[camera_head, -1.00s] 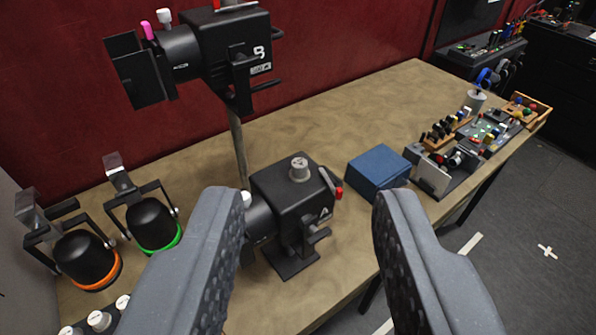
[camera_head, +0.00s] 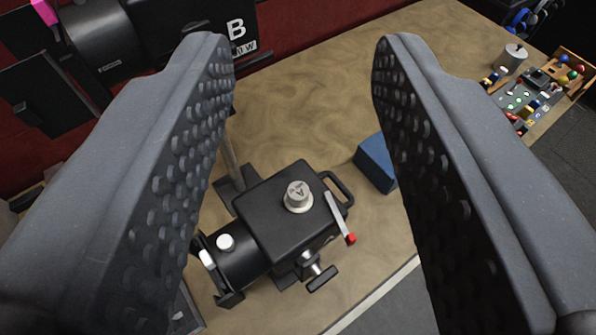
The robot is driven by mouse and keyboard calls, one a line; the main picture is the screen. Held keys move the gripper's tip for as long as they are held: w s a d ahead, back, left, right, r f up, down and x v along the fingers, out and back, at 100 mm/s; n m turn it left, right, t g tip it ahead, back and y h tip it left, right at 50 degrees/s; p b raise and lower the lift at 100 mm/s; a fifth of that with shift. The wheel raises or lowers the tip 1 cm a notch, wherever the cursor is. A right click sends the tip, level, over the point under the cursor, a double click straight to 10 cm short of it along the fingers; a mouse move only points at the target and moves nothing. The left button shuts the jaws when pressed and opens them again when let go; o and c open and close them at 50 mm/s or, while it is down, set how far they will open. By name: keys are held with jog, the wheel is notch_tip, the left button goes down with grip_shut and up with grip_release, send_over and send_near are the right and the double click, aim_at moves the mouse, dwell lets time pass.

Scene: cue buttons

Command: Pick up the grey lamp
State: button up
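The left finger passes in front of the area left of the barrel.
A larger black lamp marked B (camera_head: 130,40) is on a stand at upper left, behind the left finger. A blue box (camera_head: 374,165) sits right of lamp A, partly hidden by the right finger. Small controls stand at the far right. The tabletop (camera_head: 320,110) behind lamp A is clear.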

jog(key=shift+s, duration=0.15)
jog(key=o, duration=0.4)
jog(key=shift+w, duration=0.2)
jog(key=m+g+p, duration=0.7)
jog(key=m+g, duration=0.8)
jog(key=m, duration=0.5)
send_over(298, 189)
jog(key=f, duration=2.3)
jog(key=shift+s+d+f, duration=0.2)
jog(key=shift+d+f, duration=0.05)
jog(key=shift+f, duration=1.15)
jog(key=shift+w+a+f+p, duration=0.15)
jog(key=shift+f+p, duration=0.15)
jog(key=shift+f, duration=1.05)
jog(key=shift+w+a+f+p, duration=0.1)
jog(key=shift+f+p, duration=0.15)
jog(key=shift+f, duration=1.05)
